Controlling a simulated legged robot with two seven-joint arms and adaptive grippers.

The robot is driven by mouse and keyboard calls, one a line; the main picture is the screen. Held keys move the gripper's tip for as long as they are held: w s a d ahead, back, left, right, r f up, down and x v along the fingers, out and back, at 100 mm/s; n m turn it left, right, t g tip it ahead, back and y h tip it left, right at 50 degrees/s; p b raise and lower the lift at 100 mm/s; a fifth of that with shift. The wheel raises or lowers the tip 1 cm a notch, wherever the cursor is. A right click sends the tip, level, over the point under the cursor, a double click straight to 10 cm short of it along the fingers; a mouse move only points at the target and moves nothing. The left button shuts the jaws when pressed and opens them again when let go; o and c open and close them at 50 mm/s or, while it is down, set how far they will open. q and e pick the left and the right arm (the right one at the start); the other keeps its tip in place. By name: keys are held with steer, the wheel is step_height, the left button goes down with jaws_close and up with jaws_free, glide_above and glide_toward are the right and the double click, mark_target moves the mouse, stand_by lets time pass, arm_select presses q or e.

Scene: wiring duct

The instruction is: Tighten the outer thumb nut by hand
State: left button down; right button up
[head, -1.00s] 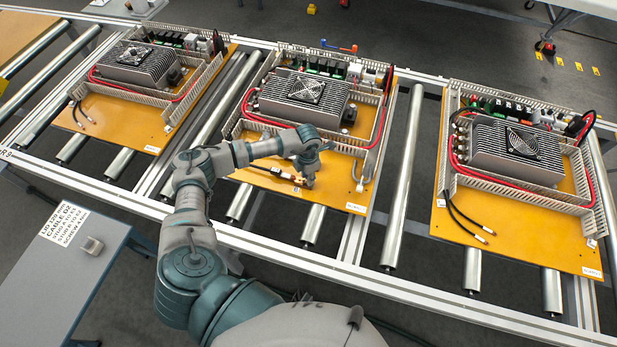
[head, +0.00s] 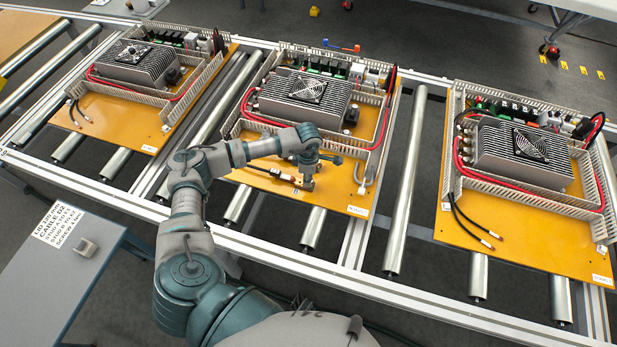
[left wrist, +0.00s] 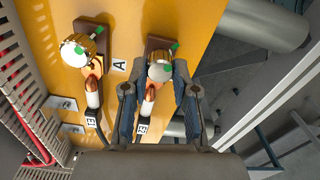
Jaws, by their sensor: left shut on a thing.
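In the left wrist view, the outer thumb nut (left wrist: 159,58) is a brass knurled nut around a pale stud top with green marks. It sits on a dark block near the board's edge. My left gripper (left wrist: 159,82) has a finger on each side of this nut and is shut on it. A copper-coloured cable lug (left wrist: 149,98) lies below it. The other thumb nut (left wrist: 75,50), also brass with green marks, stands apart to the left, beside a label "A". In the head view, my left gripper (head: 306,184) is low over the middle board (head: 345,203); the nut is too small to tell. My right gripper is not in view.
A slotted wiring duct (left wrist: 32,103) and red cable run along the left of the left wrist view. In the head view, a finned heatsink (head: 305,98) stands behind my gripper. Two similar boards flank the middle one on the roller conveyor (head: 405,180).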

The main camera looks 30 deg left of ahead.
arm_select(q)
steer(key=shift+w+a+r, duration=0.15)
steer(key=shift+w+r, duration=0.1)
steer(key=shift+r, duration=0.1)
steer(key=c, duration=1)
jaws_free()
steer(key=shift+o, duration=0.5)
steer(key=shift+s+f, duration=0.1)
steer(key=shift+f, duration=0.05)
step_height(320, 180, up, 12)
steer(key=shift+f, duration=0.2)
